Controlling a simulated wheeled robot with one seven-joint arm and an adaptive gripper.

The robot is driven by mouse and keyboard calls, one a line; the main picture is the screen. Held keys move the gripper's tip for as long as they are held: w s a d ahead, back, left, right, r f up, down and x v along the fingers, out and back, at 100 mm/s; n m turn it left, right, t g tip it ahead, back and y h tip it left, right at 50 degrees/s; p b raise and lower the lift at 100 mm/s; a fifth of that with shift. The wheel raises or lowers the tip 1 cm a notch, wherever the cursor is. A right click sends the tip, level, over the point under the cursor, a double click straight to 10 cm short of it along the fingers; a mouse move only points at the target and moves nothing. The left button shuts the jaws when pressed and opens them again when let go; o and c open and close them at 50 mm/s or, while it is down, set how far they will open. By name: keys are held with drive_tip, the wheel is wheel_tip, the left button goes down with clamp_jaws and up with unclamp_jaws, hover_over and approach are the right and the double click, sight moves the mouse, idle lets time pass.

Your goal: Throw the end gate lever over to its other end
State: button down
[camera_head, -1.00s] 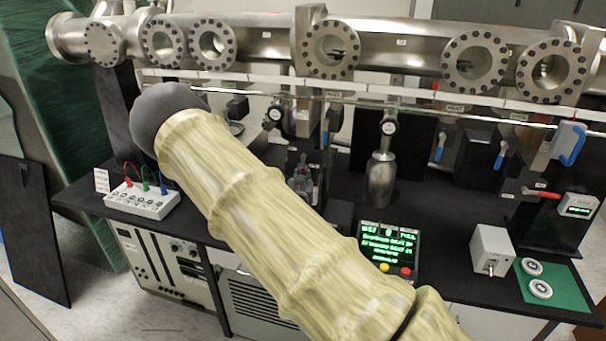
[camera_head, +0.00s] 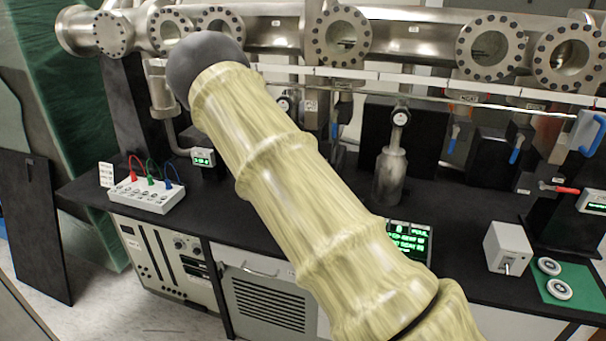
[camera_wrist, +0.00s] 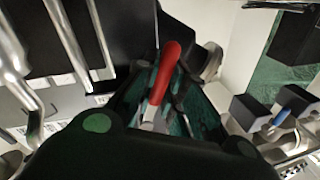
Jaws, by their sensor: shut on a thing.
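In the wrist view a lever with a red handle (camera_wrist: 167,68) and a pale metal shank stands between the dark fingers of my gripper (camera_wrist: 165,100). The gripper is shut on this red lever, and the fingers cover part of the shank. In the head view my arm reaches to the upper left, and its dark joint and pale links hide the gripper and the held lever.
A long steel pipe (camera_head: 425,43) with round flanges runs across the back. Blue-handled levers (camera_head: 516,150) and another red-handled lever (camera_head: 566,190) are at right. A white box with cables (camera_head: 150,197) sits on the black bench left. A metal bottle (camera_head: 390,178) stands mid-bench.

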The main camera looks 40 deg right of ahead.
drive_tip(key=shift+w+a+r+m+b, duration=0.1)
drive_tip(key=shift+w+a+m+b, duration=0.1)
drive_tip(key=shift+m+b, duration=0.4)
drive_tip(key=shift+w+a+r+m+b, duration=0.1)
drive_tip(key=shift+w+m+b, duration=0.1)
drive_tip(key=shift+m+b, duration=0.4)
drive_tip(key=shift+r, duration=0.1)
drive_tip(key=c, duration=1.5)
unclamp_jaws()
drive_tip(key=v, duration=1.2)
drive_tip(key=shift+w+a+f, duration=0.1)
drive_tip(key=shift+f, duration=0.1)
